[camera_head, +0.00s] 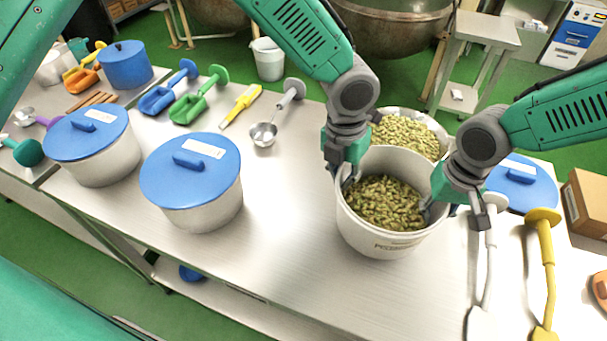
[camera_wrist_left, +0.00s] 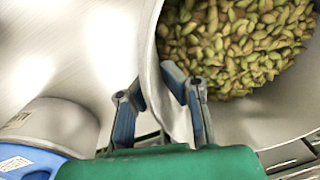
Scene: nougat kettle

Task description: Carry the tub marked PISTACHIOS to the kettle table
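The white tub (camera_head: 372,237) stands near the front edge of the steel table and is filled with green pistachios (camera_head: 385,203). Small print shows low on its front, too small to read. My left gripper (camera_head: 346,178) is at the tub's left rim. In the left wrist view its fingers (camera_wrist_left: 155,95) straddle the tub wall (camera_wrist_left: 172,112), one outside and one inside over the pistachios (camera_wrist_left: 235,45). Whether both press on the wall is unclear. My right gripper (camera_head: 447,207) is at the right rim, its fingertips partly hidden. The kettle table is not identifiable here.
Another tub of paler nuts (camera_head: 410,135) stands right behind. Two blue-lidded pots (camera_head: 190,190) (camera_head: 95,150) stand left. A white paddle (camera_head: 487,270), a yellow paddle (camera_head: 548,265) and a blue lid (camera_head: 522,185) lie right. Large kettles (camera_head: 392,25) stand beyond. The table left of the tub is clear.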

